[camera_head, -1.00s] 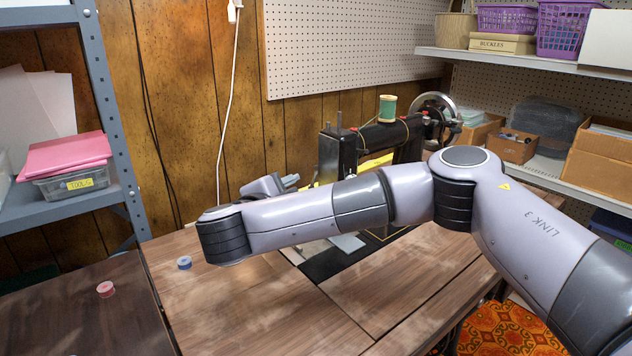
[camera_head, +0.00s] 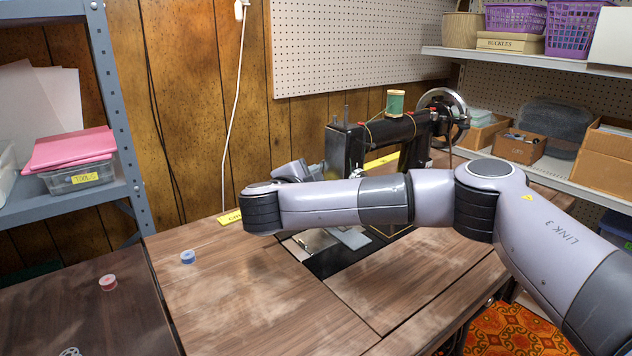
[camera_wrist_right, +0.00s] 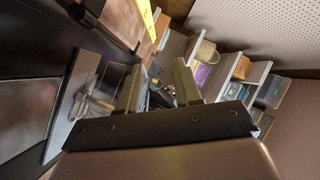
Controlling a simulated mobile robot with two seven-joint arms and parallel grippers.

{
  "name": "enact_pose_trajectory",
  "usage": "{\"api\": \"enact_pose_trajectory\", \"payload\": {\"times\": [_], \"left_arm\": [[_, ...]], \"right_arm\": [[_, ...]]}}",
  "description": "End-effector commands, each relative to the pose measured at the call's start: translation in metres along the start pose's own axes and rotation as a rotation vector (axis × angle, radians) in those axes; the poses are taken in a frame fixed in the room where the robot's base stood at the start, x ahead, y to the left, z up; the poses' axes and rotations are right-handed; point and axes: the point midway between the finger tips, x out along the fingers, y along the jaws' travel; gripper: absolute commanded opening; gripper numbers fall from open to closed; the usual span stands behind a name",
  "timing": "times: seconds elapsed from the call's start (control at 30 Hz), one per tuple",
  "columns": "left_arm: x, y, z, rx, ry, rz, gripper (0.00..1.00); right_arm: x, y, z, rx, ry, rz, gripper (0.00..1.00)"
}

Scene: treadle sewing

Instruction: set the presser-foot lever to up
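The black treadle sewing machine (camera_head: 345,146) stands at the back of the wooden table, with a green thread spool (camera_head: 395,103) on top and a handwheel (camera_head: 442,112) at its right end. My right arm crosses in front of it and hides its lower front. I cannot make out the presser-foot lever in the head view. My right gripper (camera_wrist_right: 158,75) shows in the right wrist view with its two fingers apart. Dark, blurred parts show between and beyond them; I cannot tell if the lever is among them. Left of the fingers is a metal plate (camera_wrist_right: 72,100) with small metal parts. My left gripper is out of view.
A blue bobbin (camera_head: 187,257) and a red bobbin (camera_head: 108,282) lie on the left of the tabletop. A grey shelf (camera_head: 75,198) stands at left, and shelves with baskets and boxes at right.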

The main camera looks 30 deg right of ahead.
Motion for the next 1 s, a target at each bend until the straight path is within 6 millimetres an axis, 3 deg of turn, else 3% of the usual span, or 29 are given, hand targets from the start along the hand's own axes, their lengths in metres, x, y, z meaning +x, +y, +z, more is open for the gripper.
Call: {"api": "enact_pose_trajectory", "payload": {"times": [0.03,0.1,0.47,0.8,1.0], "left_arm": [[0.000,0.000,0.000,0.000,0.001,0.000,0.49],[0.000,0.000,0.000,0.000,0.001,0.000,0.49],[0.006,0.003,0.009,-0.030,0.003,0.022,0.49],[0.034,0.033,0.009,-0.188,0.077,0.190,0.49],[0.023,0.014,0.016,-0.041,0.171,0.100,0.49]], "right_arm": [[0.000,0.000,0.000,0.000,0.000,0.000,0.15],[0.000,0.000,0.000,0.000,0.000,0.000,0.00],[0.001,0.002,0.003,0.027,0.003,-0.016,0.00],[0.004,-0.002,0.008,0.180,0.024,-0.113,0.00],[0.005,-0.010,0.009,0.312,0.041,-0.195,0.00]]}}
